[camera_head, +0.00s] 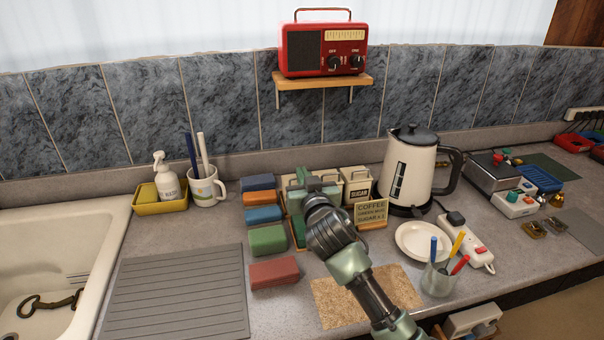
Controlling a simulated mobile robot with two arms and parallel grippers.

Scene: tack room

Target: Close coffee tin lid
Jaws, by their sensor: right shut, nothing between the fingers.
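A row of cream tins with wire-handled lids stands near the wall, left of the kettle. The tin at the right end reads SUGAR (357,188). The labels of the other tins (329,174) are hidden behind my right gripper and wrist, so I cannot tell which is the coffee tin or how its lid sits. My right gripper (303,181) is shut and empty, in front of the left part of the row. I cannot tell whether it touches a tin. My left gripper is out of view.
A COFFEE sign (371,213) stands in front of the sugar tin. Coloured blocks (267,240) lie to the left. The kettle (410,168), a plate (423,241) and a glass of pens (438,280) stand to the right. A red radio (323,49) sits on a shelf above.

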